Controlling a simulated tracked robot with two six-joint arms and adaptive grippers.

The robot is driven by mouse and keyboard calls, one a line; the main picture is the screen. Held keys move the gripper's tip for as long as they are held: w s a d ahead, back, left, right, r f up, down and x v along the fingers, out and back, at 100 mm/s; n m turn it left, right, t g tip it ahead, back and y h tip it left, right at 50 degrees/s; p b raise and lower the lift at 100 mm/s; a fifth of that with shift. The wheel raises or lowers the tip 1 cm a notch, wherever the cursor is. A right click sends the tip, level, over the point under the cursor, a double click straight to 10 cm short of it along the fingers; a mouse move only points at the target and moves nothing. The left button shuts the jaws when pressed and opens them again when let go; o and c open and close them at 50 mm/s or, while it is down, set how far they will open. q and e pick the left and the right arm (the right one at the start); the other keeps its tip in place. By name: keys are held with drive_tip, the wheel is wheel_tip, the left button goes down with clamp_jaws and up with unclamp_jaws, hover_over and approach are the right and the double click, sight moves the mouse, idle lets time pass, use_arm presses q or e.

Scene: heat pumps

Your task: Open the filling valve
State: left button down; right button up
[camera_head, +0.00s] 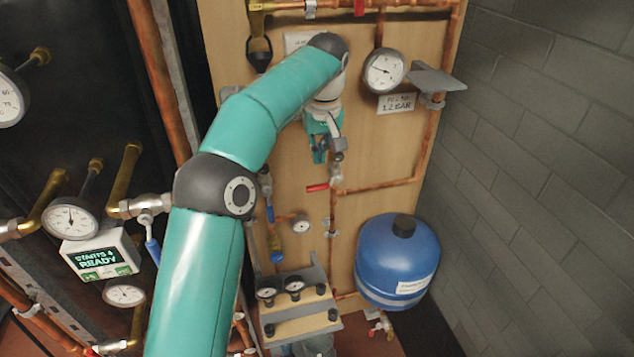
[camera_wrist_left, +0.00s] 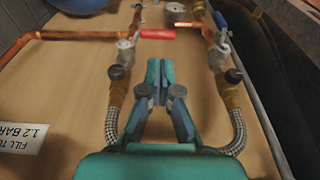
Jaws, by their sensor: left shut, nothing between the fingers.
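A valve (camera_head: 336,178) with a red lever (camera_head: 318,187) sits on the copper pipework of the wooden board. In the left wrist view the red lever (camera_wrist_left: 157,33) lies crosswise to the upright pipe. A second valve (camera_wrist_left: 219,52) with a blue lever (camera_wrist_left: 221,23) stands beside it; the blue lever (camera_head: 270,213) also shows in the head view. Which of the two is the filling valve is not labelled in view. My left gripper (camera_head: 319,155) is shut and empty, just above the red lever. Its fingertips (camera_wrist_left: 158,66) appear apart from both levers. My right gripper is out of view.
Braided hoses (camera_wrist_left: 112,125) run on both sides of my left gripper. A gauge (camera_head: 384,70) sits above a "fill to 1.2 bar" label (camera_head: 397,103). A blue tank (camera_head: 396,262) is at lower right. A grey shelf bracket (camera_head: 432,80) juts out at upper right.

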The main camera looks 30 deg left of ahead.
sight(316, 186)
use_arm(q)
drive_tip(key=f, duration=0.3)
drive_tip(key=a+f, duration=0.1)
drive_tip(key=f, duration=0.1)
drive_tip(key=w+f, duration=0.1)
drive_tip(key=f, duration=0.2)
drive_tip(key=shift+a+f, duration=0.2)
drive_tip(key=shift+f, duration=0.15)
drive_tip(key=shift+f, duration=0.1)
